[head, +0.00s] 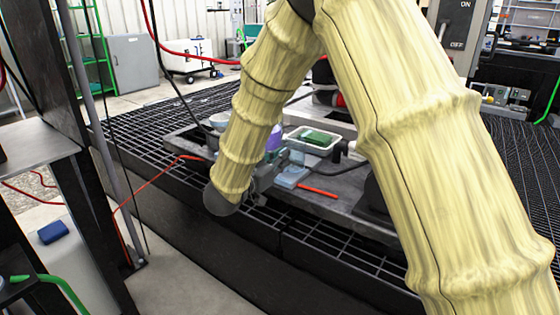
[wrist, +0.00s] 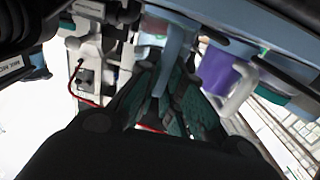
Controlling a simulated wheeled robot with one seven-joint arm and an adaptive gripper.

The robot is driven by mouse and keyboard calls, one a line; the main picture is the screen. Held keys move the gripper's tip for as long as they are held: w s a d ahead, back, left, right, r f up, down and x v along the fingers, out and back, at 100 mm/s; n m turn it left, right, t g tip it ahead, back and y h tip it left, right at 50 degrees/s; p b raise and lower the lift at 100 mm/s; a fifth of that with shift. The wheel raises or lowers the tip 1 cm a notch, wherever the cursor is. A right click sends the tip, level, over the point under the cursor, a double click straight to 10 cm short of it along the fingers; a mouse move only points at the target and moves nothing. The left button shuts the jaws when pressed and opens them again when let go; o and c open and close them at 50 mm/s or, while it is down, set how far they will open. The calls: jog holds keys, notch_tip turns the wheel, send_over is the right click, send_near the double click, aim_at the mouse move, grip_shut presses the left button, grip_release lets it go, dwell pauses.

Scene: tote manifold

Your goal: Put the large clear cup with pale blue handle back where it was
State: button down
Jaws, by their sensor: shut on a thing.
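My gripper (wrist: 168,85) is shut on a pale blue strip, the handle of the large clear cup (wrist: 170,60), which runs down between the green finger pads in the wrist view. The cup's body is mostly out of view or hard to make out there. In the head view my gripper (head: 267,178) is partly hidden by my arm, over the front part of the grey bench. A pale blue piece (head: 291,177) shows just right of it, and a clear greyish shape sits above that. I cannot tell whether the cup touches the bench.
A purple cup (wrist: 217,72) with a whitish handle is close on the right in the wrist view. A white tray (head: 333,147) holding a green block (head: 319,138) stands behind the gripper. A red strip (head: 318,191) lies to the right. A pale bowl (head: 219,121) is at left.

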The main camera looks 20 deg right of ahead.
jog(key=c, duration=2)
grip_release()
jog(key=shift+f, duration=0.15)
jog(key=o, duration=0.4)
jog(key=shift+o, duration=0.2)
